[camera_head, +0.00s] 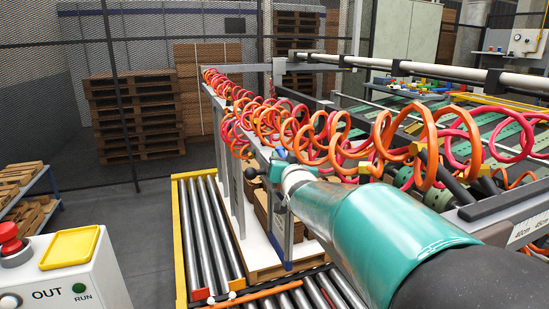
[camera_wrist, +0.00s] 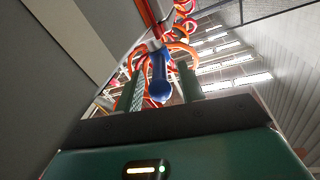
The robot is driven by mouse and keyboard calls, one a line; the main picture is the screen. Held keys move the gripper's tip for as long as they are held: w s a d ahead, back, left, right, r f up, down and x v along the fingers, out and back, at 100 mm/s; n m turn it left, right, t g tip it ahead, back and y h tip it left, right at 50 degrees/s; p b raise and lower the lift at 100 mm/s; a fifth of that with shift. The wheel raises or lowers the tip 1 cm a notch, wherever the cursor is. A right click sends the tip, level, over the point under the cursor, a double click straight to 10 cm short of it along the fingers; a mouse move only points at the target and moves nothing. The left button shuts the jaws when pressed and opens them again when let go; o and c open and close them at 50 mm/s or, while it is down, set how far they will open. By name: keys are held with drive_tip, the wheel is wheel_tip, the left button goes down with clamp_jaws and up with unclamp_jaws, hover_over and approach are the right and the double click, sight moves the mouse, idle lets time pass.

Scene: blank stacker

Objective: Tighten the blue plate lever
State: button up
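The blue lever (camera_wrist: 159,86) has a rounded handle and shows in the middle of the wrist view. My gripper (camera_wrist: 161,70) has its two green fingers apart, one on each side of the handle. A narrow gap shows between the handle and each finger, so it does not look clamped. How deep the handle sits between the fingers is hard to tell. In the head view my teal arm reaches from the lower right to the machine's near side, and its end hides the lever there.
Orange and pink coiled hoses (camera_head: 330,135) hang close above my arm. A roller conveyor (camera_head: 205,235) with a yellow edge runs below. A white control box (camera_head: 75,275) with a red button stands at the lower left. Wooden pallets (camera_head: 135,115) are stacked behind. Grey floor (camera_head: 145,220) lies clear at left.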

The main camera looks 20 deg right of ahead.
drive_tip(key=shift+w+d, duration=0.1)
drive_tip(key=shift+w, duration=0.6)
drive_tip(key=shift+s, duration=0.1)
clamp_jaws()
